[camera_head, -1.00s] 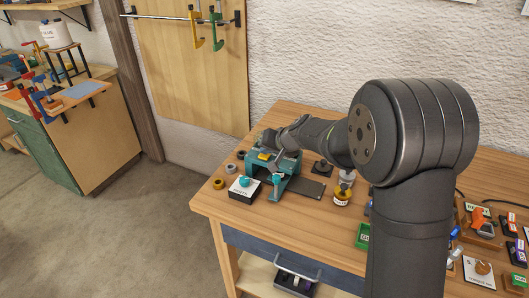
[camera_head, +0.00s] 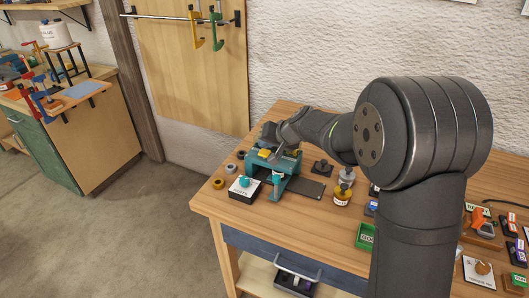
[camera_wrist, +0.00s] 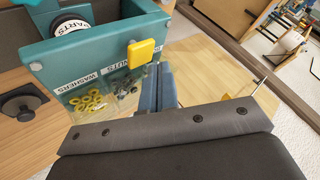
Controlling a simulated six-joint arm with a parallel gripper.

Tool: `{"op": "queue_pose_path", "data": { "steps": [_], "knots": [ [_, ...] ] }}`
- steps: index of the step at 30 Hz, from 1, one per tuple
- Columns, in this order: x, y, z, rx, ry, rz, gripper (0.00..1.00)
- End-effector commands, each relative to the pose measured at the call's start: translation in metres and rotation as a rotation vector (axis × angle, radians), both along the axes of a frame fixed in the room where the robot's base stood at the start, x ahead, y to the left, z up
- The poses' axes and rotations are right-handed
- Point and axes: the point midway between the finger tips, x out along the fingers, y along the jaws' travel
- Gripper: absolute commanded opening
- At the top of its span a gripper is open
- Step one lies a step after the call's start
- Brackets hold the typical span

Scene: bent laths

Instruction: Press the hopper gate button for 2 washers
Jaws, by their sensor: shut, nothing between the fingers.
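The teal hopper (camera_head: 288,163) stands near the left end of the wooden bench; it also shows in the wrist view (camera_wrist: 90,60). A yellow square button (camera_wrist: 145,52) sits on its edge, and shows small in the head view (camera_head: 264,153). Below are clear bins labelled WASHERS and NUTS. Yellow washers (camera_wrist: 90,102) lie in the WASHERS bin and dark nuts (camera_wrist: 125,86) in the NUTS bin. My gripper (camera_wrist: 159,70) is shut and empty, its blue-grey fingertips just beside the yellow button. I cannot tell whether they touch it.
A white-topped box with a teal knob (camera_head: 243,184) stands before the hopper. A yellow-labelled jar (camera_head: 342,194) and a green box (camera_head: 365,236) stand to the right. A black round knob (camera_wrist: 22,104) is left in the wrist view.

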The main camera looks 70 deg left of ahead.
Motion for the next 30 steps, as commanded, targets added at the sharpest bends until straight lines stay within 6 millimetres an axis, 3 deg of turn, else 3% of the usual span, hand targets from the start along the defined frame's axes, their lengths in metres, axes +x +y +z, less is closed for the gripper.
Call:
{"op": "queue_pose_path", "data": {
  "steps": [15,30],
  "knots": [
    [0.0,0.0,0.046,0.002,0.0,0.0,0.0],
    [0.0,0.0,0.05,0.0,0.0,0.0,0.0]
  ]
}}
